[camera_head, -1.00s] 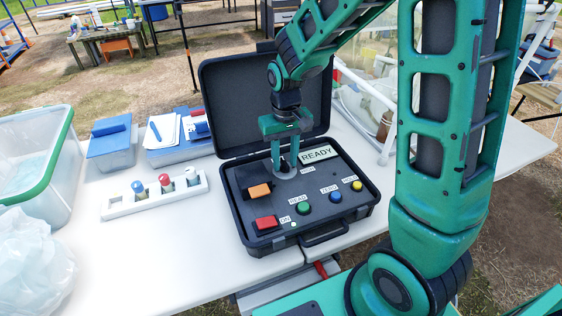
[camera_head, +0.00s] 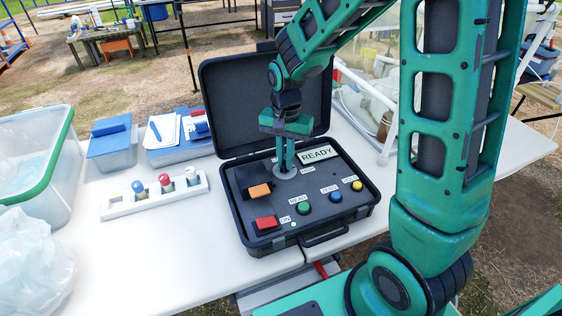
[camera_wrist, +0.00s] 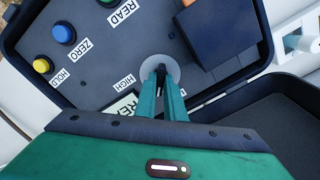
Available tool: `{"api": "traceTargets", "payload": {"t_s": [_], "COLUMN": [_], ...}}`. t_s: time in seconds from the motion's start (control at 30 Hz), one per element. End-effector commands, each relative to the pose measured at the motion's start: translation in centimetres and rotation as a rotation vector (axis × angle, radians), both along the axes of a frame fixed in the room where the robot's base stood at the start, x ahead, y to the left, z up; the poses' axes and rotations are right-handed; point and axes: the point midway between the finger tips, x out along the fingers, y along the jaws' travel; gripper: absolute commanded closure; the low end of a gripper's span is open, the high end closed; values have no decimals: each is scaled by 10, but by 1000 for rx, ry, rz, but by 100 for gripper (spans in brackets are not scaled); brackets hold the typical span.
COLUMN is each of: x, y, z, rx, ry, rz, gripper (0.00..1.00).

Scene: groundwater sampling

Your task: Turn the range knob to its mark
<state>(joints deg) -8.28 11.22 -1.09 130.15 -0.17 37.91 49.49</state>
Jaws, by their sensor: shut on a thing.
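The range knob (camera_wrist: 161,69) is a dark knob on a round grey dial plate (camera_head: 286,171) in the instrument case's panel. My gripper (camera_head: 286,168) points down at it from above, and its two green fingers are closed around the knob. In the wrist view my gripper (camera_wrist: 162,77) covers much of the knob and part of the dial. A "HIGH" label (camera_wrist: 124,81) sits beside the dial. The knob's pointer and its exact angle to the mark are hard to make out.
The open black case (camera_head: 240,215) has a "READY" display (camera_head: 315,154), a red switch (camera_head: 266,222), an orange block (camera_head: 259,191) and green (camera_head: 303,208), blue (camera_head: 335,196) and yellow (camera_head: 356,185) buttons around the knob. A vial rack (camera_head: 153,198) stands left on the white table.

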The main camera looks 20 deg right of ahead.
Motion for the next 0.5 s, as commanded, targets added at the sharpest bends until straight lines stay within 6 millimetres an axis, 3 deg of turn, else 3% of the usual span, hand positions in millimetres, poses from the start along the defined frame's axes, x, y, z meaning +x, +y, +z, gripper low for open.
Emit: {"api": "traceTargets", "payload": {"t_s": [0.5], "x": [-1], "y": [0], "z": [0], "rx": [-1], "ry": [0], "rz": [-593], "gripper": [100]}}
